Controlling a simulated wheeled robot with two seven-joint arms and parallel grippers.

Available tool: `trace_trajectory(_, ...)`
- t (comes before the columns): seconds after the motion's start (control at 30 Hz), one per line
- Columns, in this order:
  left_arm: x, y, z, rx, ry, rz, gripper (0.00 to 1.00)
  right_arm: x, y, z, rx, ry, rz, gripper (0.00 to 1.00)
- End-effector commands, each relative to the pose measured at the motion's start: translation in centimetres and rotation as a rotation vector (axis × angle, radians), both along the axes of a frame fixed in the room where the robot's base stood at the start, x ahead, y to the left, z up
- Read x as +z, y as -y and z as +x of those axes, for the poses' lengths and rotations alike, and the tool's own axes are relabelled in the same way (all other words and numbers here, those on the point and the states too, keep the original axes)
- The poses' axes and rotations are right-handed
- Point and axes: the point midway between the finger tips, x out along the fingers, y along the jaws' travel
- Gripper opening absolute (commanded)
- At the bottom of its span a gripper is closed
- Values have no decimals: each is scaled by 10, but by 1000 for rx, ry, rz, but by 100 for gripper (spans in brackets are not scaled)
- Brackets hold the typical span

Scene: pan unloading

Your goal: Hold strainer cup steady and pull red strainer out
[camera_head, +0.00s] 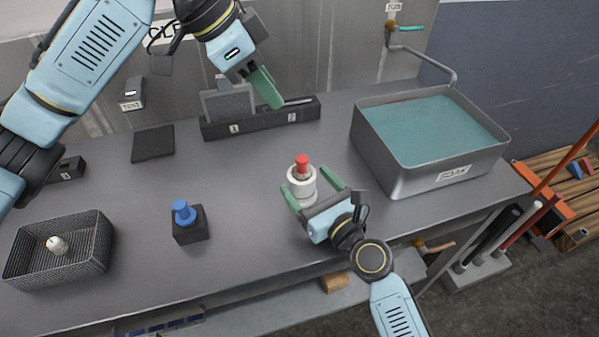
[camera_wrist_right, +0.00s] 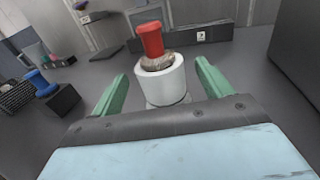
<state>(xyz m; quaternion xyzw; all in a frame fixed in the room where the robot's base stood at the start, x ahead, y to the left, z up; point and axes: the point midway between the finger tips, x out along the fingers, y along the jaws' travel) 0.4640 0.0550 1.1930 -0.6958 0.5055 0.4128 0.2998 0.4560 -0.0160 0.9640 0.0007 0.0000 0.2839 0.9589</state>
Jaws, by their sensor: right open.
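The white strainer cup (camera_head: 302,192) stands upright on the grey counter near its front edge. The red strainer (camera_head: 301,162) stands in the top of the cup, and its red top sticks up. In the right wrist view the cup (camera_wrist_right: 160,85) and the red strainer (camera_wrist_right: 150,38) are upright ahead. My right gripper (camera_head: 313,184) is open, its green fingers on either side of the cup, with gaps visible in the wrist view (camera_wrist_right: 161,80). My left gripper (camera_head: 268,88) is in the air above the slotted rack, its green fingers seen edge-on; whether they are apart is unclear.
A grey tub of teal liquid marked SOAK (camera_head: 440,172) stands at the right. A blue-topped piece sits in a black block (camera_head: 190,228). A mesh basket (camera_head: 95,252) holds a small pale object. A dark slotted rack (camera_head: 262,121) stands behind. Counter between is clear.

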Motion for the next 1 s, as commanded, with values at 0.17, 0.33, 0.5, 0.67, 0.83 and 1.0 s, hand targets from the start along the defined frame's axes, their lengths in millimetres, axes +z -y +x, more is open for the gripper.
trace_trajectory(0.17, 0, 0, 0, 0, 0, 0, 36, 0, -15, 23, 1, 0, 0, 78)
trace_trajectory(0.33, 0, 0, 0, 0, 0, 0, 36, 0, -23, 35, 1, 1, -1, 78)
trace_trajectory(0.5, 0, 0, 0, 0, 0, 0, 36, 0, -24, 37, 1, 1, -1, 78)
trace_trajectory(0.67, 0, 0, 0, 0, 0, 0, 36, 0, -24, 37, 0, 1, -1, 78)
trace_trajectory(0.83, 0, 0, 0, 0, 0, 0, 36, 0, -24, 37, 0, 1, -1, 57)
trace_trajectory(1.0, 0, 0, 0, 0, 0, 0, 36, 0, -24, 37, 0, 0, -1, 35)
